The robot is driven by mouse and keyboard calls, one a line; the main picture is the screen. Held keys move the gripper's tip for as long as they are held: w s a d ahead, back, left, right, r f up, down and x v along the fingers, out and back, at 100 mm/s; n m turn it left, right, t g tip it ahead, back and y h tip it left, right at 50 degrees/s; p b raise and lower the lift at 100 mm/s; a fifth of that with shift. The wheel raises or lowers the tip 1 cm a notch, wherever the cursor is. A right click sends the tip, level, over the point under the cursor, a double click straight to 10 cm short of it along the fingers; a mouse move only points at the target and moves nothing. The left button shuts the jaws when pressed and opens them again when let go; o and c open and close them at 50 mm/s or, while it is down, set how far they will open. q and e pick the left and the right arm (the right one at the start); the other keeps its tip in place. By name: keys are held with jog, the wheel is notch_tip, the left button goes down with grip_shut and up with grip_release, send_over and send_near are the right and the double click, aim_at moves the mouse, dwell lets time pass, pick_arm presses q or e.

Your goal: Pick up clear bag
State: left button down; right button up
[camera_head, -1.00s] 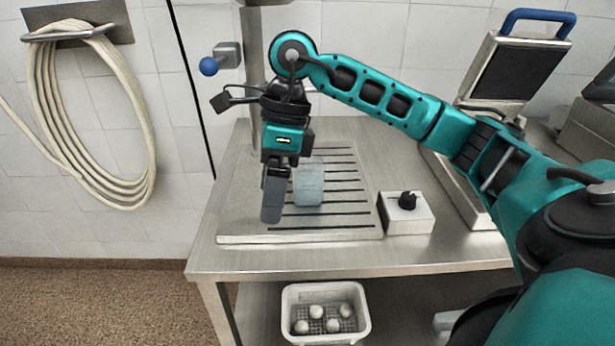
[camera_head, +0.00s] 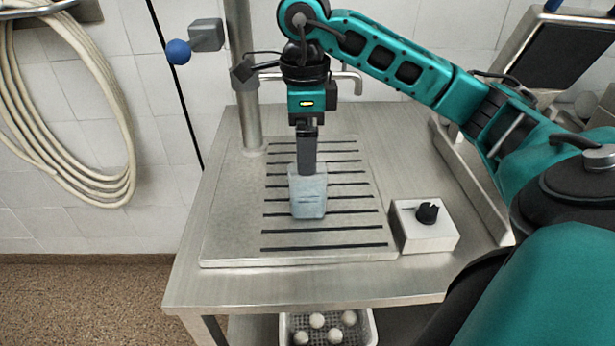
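The clear bag (camera_head: 308,195) is a pale bluish, see-through pouch over the slotted drain board on the steel table. My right gripper (camera_head: 307,170) comes in on the arm from the right and points down. Its fingers reach the top of the bag and overlap it in the picture. The fingers are seen edge-on as one dark bar, so I cannot tell whether they are closed on the bag. I cannot tell whether the bag touches the board. My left gripper is not in view.
The drain board (camera_head: 228,225) has dark slots. A white box with a black knob (camera_head: 426,228) stands to its right. A steel post (camera_head: 244,90) and a tap (camera_head: 345,77) rise behind. A white basket (camera_head: 372,328) with several pale balls sits below the table. A hose (camera_head: 70,190) hangs at left.

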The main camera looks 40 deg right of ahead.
jog(key=f, duration=0.8)
jog(key=shift+s+f, duration=0.1)
jog(key=shift+s, duration=0.1)
jog(key=shift+c, duration=0.4)
jog(key=c, duration=1.2)
jog(key=shift+o, duration=0.2)
jog(key=shift+r, duration=0.5)
notch_tip(320, 180, up, 7)
jog(key=shift+w+r+p, duration=0.1)
jog(key=shift+p, duration=0.35)
notch_tip(320, 180, up, 8)
jog(key=f+p, duration=0.1)
jog(key=p, duration=0.2)
notch_tip(320, 180, up, 5)
send_over(307, 182)
jog(key=shift+w+d+f, duration=0.15)
jog(key=shift+w+d, duration=0.05)
jog(key=shift+d, duration=0.05)
